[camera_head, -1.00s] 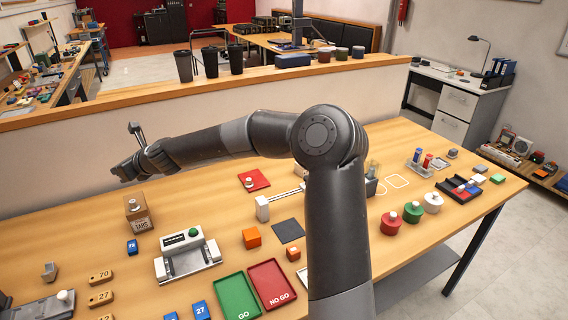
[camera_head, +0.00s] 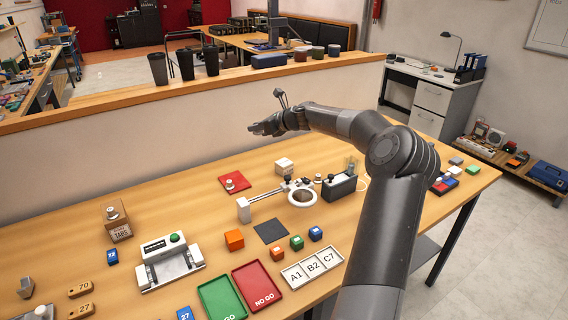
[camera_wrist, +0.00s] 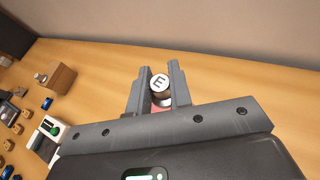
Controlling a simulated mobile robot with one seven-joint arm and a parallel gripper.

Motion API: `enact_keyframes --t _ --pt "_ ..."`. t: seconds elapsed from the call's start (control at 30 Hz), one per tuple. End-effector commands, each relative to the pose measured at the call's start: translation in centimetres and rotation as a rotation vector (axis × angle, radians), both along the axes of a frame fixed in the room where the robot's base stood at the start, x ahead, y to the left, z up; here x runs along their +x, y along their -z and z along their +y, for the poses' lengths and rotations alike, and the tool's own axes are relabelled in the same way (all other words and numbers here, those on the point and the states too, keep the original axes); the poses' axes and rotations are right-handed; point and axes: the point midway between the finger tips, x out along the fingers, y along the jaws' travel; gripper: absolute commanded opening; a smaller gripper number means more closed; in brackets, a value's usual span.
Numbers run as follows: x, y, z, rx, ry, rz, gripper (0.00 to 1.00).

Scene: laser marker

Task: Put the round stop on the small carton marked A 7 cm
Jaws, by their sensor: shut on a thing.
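My gripper (camera_head: 262,128) is raised above the back of the table in the head view. In the wrist view my gripper (camera_wrist: 159,88) is shut on a round piece (camera_wrist: 159,81) with a white top lettered E, perhaps the round stop. In the head view the held piece cannot be made out. A small white carton (camera_head: 284,166) stands on the table behind the ring stand; its marking is not readable. A brown carton (camera_head: 118,226) labelled TABS, with a knob on top, stands at the left and in the wrist view (camera_wrist: 59,78).
A red square (camera_head: 235,182) bears a small knobbed piece. A ring on an arm (camera_head: 302,193), a dark box (camera_head: 340,187), a green-buttoned device (camera_head: 172,262), trays and small blocks crowd the table. A low wall (camera_head: 150,148) runs behind.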

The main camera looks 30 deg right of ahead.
Motion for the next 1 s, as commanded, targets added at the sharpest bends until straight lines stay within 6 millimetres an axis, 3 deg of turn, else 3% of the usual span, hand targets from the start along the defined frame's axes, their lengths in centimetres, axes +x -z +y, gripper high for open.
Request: enact_keyframes --t 0.03,0.2,0.3,0.5,0.57,0.8,1.0 --pt "-1.0 0.0 -3.0 0.000 0.020 -0.002 0.00" --pt "-4.3 0.0 -10.3 -0.006 0.050 -0.010 0.00" --pt "-6.0 0.0 -13.2 -0.007 0.061 -0.012 0.00" --pt "-8.5 0.1 -17.1 -0.013 0.079 -0.017 0.00" --pt "-9.1 0.0 -18.0 -0.014 0.083 -0.018 0.00" --pt "-8.9 4.0 -17.6 -0.010 0.079 -0.017 0.00" --pt "-8.1 5.7 -17.0 -0.011 0.077 -0.016 0.00"
